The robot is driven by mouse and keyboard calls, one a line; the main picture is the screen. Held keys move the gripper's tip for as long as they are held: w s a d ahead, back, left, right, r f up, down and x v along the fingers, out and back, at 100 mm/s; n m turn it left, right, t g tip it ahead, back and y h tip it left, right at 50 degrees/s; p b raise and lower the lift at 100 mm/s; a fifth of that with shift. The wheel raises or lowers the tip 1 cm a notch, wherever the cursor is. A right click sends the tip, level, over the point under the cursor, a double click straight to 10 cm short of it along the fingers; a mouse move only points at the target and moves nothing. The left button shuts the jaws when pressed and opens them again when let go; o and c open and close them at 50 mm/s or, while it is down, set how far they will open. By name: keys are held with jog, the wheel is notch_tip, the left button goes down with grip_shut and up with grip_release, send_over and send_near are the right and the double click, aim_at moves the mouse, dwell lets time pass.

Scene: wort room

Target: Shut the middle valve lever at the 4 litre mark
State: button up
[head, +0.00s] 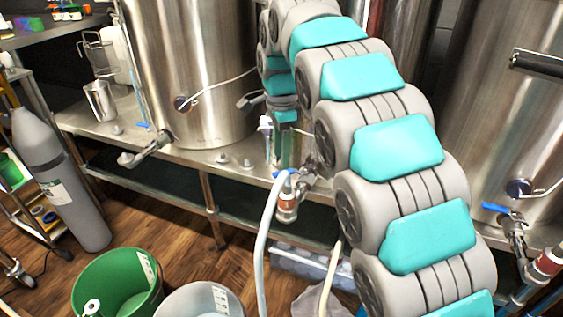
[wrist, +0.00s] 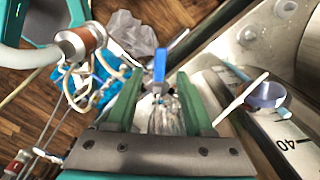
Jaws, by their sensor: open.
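In the wrist view the blue lever (wrist: 160,65) stands upright in the picture between the tips of my gripper (wrist: 157,82). The green fingers are open, one on each side of the lever; I cannot tell whether either touches it. A scale with the number 40 (wrist: 285,143) shows at the right of the wrist view. Its liquid level cannot be read. My arm hides most of the middle vessel in the head view.
A steel vessel (head: 190,70) stands left with its own blue-levered valve (head: 150,148); another valve (head: 515,235) is at right. A green bucket (head: 118,285) and a whitish bucket (head: 205,302) stand on the floor. A grey gas cylinder (head: 55,180) is at left.

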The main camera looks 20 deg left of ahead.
aim_at(282, 172)
notch_tip(282, 172, up, 3)
jog(key=shift+f, duration=0.1)
jog(key=shift+r, duration=0.5)
jog(key=shift+d, duration=0.1)
jog(key=s+d+f+n, duration=0.1)
jog(key=s+d+n, duration=0.1)
jog(key=s+d, duration=0.35)
jog(key=s+d+n, duration=0.1)
jog(key=s+d, duration=0.1)
jog(key=d, duration=0.7)
jog(key=s+d+f+n, duration=0.15)
jog(key=s+d, duration=0.25)
jog(key=d, duration=0.4)
jog(key=s+d+f+n+g, duration=0.1)
jog(key=s+d+f+n, duration=0.2)
jog(key=s, duration=0.8)
jog(key=s+d+f+n, duration=0.3)
jog(key=s+d+f, duration=0.4)
jog(key=s, duration=0.4)
jog(key=shift+s+f+g, duration=0.25)
jog(key=shift+s+g, duration=0.15)
jog(key=shift+n, duration=0.25)
